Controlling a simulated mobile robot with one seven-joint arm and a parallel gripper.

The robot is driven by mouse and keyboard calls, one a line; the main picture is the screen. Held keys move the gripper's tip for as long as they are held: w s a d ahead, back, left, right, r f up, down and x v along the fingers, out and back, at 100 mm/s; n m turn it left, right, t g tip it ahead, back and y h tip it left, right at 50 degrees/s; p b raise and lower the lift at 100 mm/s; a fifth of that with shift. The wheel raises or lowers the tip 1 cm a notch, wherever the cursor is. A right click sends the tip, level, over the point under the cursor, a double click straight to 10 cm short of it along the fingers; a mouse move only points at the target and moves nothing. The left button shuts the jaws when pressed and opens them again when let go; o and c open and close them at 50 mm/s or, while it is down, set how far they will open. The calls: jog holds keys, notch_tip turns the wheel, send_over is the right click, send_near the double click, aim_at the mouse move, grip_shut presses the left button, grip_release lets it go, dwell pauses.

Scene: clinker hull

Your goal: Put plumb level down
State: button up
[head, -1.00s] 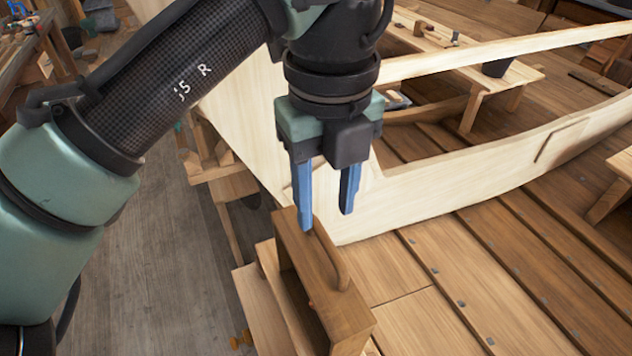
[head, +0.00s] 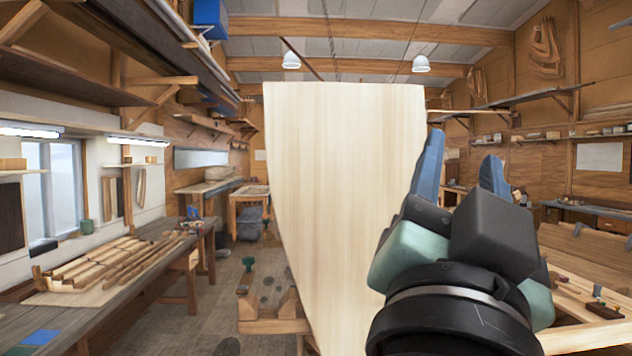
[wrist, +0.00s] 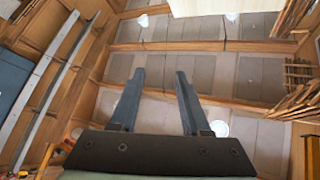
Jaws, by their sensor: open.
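My gripper (head: 461,150) points upward at the right of the head view, in front of the pale hull panel (head: 340,200). Its two blue fingers are apart with nothing between them. In the wrist view my gripper (wrist: 160,72) is also open and empty, facing the ceiling. I cannot make out the plumb level in either view now.
A long workbench (head: 150,262) with wooden strips (head: 110,262) runs along the left wall. A wooden trestle (head: 270,318) stands left of the panel. A bench with small tools (head: 590,300) is at the lower right. The floor (head: 240,270) shows a clear stretch at left.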

jog(key=s+a+n+t+y, duration=0.2)
jog(key=a+n+t+y, duration=0.1)
jog(key=a+n+y, duration=0.2)
jog(key=s+a+r+n+t+y, duration=0.1)
jog(key=s+a+n+t+y, duration=0.1)
jog(key=a+n+y, duration=0.4)
jog(key=shift+s+a+t, duration=0.35)
jog(key=shift+a+t, duration=0.1)
jog(key=shift+t, duration=0.05)
notch_tip(320, 180, down, 4)
jog(key=b, duration=0.3)
jog(key=shift+w+r+b, duration=0.1)
jog(key=shift+b, duration=0.2)
